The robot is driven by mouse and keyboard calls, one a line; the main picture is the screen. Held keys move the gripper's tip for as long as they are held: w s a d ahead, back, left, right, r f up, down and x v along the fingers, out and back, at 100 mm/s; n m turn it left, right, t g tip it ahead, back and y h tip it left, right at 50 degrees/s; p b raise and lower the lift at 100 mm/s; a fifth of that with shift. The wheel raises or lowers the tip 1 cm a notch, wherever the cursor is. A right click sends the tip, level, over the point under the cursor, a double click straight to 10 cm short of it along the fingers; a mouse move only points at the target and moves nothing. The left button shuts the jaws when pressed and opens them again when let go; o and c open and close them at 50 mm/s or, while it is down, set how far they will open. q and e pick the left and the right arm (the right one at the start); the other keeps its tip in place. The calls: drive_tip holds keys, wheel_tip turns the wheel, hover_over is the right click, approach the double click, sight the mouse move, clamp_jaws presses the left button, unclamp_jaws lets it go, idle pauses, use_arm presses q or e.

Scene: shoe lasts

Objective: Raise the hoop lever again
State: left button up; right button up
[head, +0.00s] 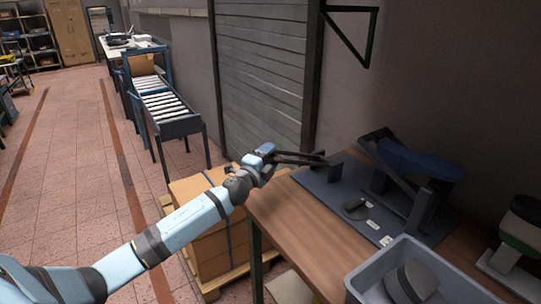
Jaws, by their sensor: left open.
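A dark fixture stands on a dark base plate (322,190) on the wooden table. It carries a blue shoe last (418,160), with a sloping dark bar (396,178) in front of it. I cannot tell for sure which part is the hoop lever; the sloping bar may be it. My left gripper (322,159) reaches in from the left, over the table's far left corner. Its long dark fingers are open, with their tips close to a short dark upright block (335,173) at the plate's left edge. Contact cannot be told. My right gripper is out of view.
A dark rounded piece (355,208) and several small white labels (373,225) lie on the plate. A grey bin (372,275) holding a dark object stands in front. Boxes on a pallet (212,255) stand left of the table (290,220).

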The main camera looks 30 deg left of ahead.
use_arm(q)
drive_tip(key=shift+w, duration=0.3)
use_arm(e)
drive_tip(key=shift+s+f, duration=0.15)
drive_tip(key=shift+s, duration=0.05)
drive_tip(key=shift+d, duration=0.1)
